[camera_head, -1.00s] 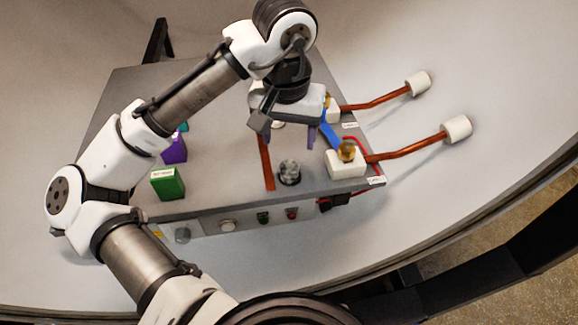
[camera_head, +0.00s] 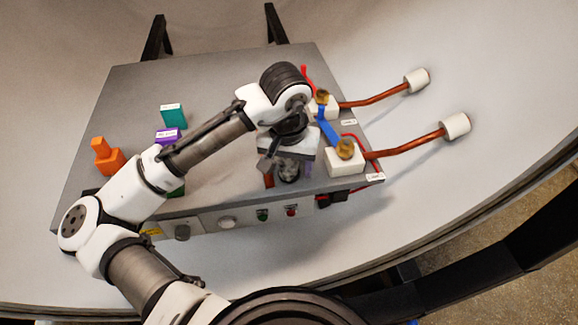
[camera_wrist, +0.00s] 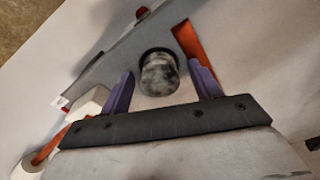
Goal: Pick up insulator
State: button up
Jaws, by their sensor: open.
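A mottled grey cylinder (camera_head: 288,173), which looks like the insulator, stands near the front edge of the grey box top, partly hidden behind my gripper. In the wrist view the same cylinder (camera_wrist: 158,76) sits between and just beyond the two purple fingertips. My gripper (camera_head: 290,166) is open, with its fingers (camera_wrist: 161,82) spread either side of the cylinder. I see a gap on both sides, and I cannot tell how high the fingertips are above the box top.
A copper strip (camera_wrist: 189,45) lies close beside the cylinder. White blocks with brass knobs (camera_head: 345,160) and a blue lever (camera_head: 328,130) stand to the right, with copper rods (camera_head: 405,144) reaching outward. Teal (camera_head: 172,116), purple (camera_head: 167,136) and orange (camera_head: 108,160) pieces are at left.

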jog(key=c, duration=1.1)
jog(key=shift+r, duration=0.15)
